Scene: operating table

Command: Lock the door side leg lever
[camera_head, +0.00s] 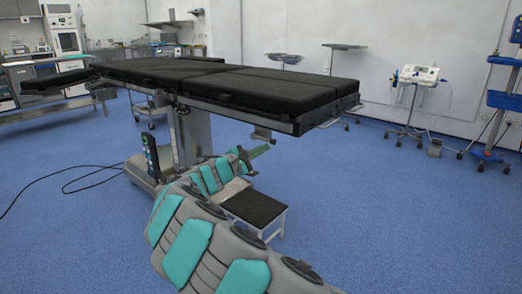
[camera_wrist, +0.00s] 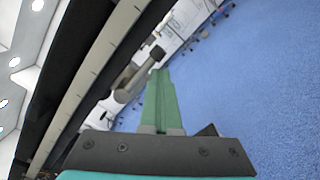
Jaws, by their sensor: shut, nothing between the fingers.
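The operating table (camera_head: 285,90) stands across the head view with black pads and a metal side rail. A small dark lever-like part (camera_head: 262,133) hangs under the rail near the table's right end; I take it for the leg lever. A dark knob (camera_wrist: 156,54) beside the table underside in the wrist view may be the same part. My gripper (camera_head: 266,147) has green fingers, shut and empty, just below that part in the head view. In the wrist view the shut fingertips (camera_wrist: 160,71) point toward the knob. Contact cannot be told; the lever's lock position is unclear.
A step stool (camera_head: 255,207) stands below my gripper, beside my arm. The table column (camera_head: 192,135) is behind, with a dark control box (camera_head: 151,157) at its left. A cable (camera_head: 65,187) lies on the floor at left. The blue floor at right is open.

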